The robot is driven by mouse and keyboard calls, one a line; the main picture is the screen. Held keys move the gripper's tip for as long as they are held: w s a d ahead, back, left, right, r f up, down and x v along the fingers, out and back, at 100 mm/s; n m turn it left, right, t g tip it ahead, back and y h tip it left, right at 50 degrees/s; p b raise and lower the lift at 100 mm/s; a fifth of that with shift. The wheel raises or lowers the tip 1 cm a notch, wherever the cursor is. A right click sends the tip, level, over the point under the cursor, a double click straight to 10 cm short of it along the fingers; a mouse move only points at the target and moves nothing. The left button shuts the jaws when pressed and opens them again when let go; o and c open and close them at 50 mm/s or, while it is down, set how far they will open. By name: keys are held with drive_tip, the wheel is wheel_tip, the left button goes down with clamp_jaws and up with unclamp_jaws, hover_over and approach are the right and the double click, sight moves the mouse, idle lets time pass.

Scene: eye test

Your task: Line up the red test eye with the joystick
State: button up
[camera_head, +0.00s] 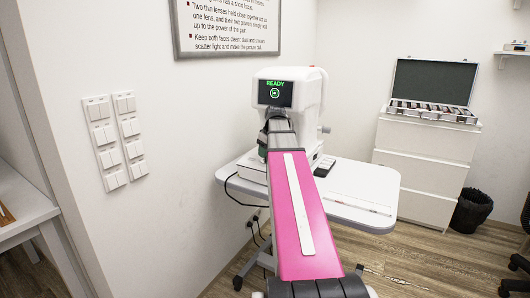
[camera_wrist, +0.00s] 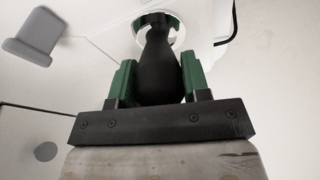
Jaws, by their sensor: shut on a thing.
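The white eye-test machine (camera_head: 308,90) stands on the table, its screen (camera_head: 275,93) facing me with a green "READY" and a small green ring mark. In the wrist view, the black joystick (camera_wrist: 157,45) rises between the green fingers of my gripper (camera_wrist: 158,68), which is shut on it. The joystick's far end meets a round opening in a white part. In the head view my pink arm hides the joystick and most of the gripper. I cannot make out a red test eye in either view.
The white table (camera_head: 350,189) has free room to the right of my arm. A white drawer cabinet (camera_head: 422,165) bears an open lens case (camera_head: 432,92). A black bin (camera_head: 472,210) stands beside it. Wall switches (camera_head: 115,140) are at left. Dark cables hang by the table's left side.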

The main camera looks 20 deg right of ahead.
idle(0.4)
drive_tip(key=o, duration=1)
drive_tip(key=v, duration=1)
drive_tip(key=shift+s+d+r, duration=0.1)
drive_tip(key=shift+s+r, duration=0.05)
drive_tip(key=shift+r, duration=0.2)
drive_tip(key=shift+s, duration=0.1)
